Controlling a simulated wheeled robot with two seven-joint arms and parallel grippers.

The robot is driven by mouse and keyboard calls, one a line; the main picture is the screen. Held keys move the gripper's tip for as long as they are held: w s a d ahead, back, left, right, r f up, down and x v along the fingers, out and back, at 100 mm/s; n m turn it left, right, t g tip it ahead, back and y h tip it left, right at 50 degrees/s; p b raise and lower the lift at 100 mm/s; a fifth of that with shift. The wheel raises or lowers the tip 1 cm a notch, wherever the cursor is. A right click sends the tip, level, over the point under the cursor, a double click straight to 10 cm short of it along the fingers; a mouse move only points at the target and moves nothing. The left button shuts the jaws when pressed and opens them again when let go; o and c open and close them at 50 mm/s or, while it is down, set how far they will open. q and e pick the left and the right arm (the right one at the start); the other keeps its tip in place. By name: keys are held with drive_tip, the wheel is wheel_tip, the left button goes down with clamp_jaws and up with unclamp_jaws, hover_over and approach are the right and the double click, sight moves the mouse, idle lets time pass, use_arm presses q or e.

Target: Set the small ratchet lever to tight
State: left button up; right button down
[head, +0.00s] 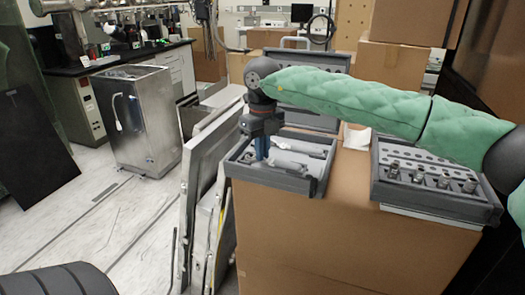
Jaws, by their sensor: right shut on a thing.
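My right gripper (262,153) points down into the left end of a dark grey tool tray (268,183) on a cardboard box. Its fingers are shut on a tool, most likely the ratchet, but the fingers hide most of it. Light grey tool shapes (300,155) lie in the tray just right of the fingers. The small ratchet lever and its setting are too small and hidden to make out. My left gripper is not in view.
A second grey tray (432,204) with several sockets sits on the right of the large cardboard box (330,245). An open case lid stands behind. Flat panels (205,165) lean at the box's left. A steel cabinet (140,120) stands further left, with clear floor before it.

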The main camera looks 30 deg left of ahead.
drive_tip(key=c, duration=1.6)
unclamp_jaws()
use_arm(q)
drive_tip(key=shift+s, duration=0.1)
use_arm(e)
drive_tip(key=shift+o, duration=0.2)
drive_tip(key=shift+r, duration=0.25)
wheel_tip(320, 180, up, 7)
drive_tip(key=shift+w+a+r+b, duration=0.1)
drive_tip(key=shift+b, duration=0.5)
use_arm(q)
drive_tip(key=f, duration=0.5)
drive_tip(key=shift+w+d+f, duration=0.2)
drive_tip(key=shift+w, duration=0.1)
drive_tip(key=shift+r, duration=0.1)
